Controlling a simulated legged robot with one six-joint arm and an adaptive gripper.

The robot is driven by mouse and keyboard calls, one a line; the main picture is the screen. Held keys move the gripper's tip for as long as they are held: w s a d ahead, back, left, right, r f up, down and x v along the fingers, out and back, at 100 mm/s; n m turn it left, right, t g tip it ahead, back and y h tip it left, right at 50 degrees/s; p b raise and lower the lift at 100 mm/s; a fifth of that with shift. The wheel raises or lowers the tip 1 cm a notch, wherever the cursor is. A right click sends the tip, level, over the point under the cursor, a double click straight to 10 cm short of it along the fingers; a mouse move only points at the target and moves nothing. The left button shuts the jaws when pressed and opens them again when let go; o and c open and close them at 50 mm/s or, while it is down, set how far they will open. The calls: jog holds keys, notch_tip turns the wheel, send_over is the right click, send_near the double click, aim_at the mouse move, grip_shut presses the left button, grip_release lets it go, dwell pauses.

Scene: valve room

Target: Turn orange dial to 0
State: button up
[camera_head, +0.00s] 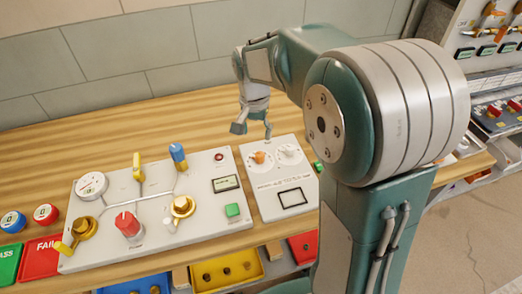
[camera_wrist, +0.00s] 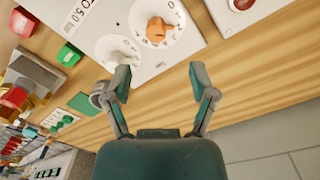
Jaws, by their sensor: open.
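The orange dial (camera_head: 259,157) sits on a white tester panel (camera_head: 252,198) on the wooden bench, left of a white dial (camera_head: 289,151). In the wrist view the orange dial (camera_wrist: 157,32) stands on a round white scale with printed numbers, and the white dial (camera_wrist: 119,58) is to its lower left. I cannot tell surely which number the orange dial points to. My gripper (camera_head: 253,130) is above the back edge of this panel. In the wrist view my gripper (camera_wrist: 160,78) has its two fingers spread with nothing between them, apart from the orange dial.
A larger white panel (camera_head: 110,241) with a gauge, valves and a red knob (camera_head: 128,224) stands to the left. A green button (camera_head: 320,166) is by the tester panel's right edge. Coloured bins (camera_head: 228,272) sit below the bench front. The wood behind the panels is clear.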

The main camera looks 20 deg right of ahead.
aim_at(260, 154)
jog(key=f, duration=0.3)
jog(key=shift+a+f, duration=0.2)
jog(key=shift+a, duration=0.1)
jog(key=f, duration=0.2)
jog(key=d+f, duration=0.1)
jog(key=f, duration=0.1)
jog(key=d+f, duration=0.1)
jog(key=f, duration=0.1)
jog(key=shift+s+d, duration=0.1)
jog(key=shift+a+f, duration=0.15)
jog(key=shift+a, duration=0.6)
jog(key=shift+c, duration=0.4)
jog(key=c, duration=0.6)
jog(key=shift+d, duration=0.3)
grip_shut()
jog(key=shift+d, duration=0.1)
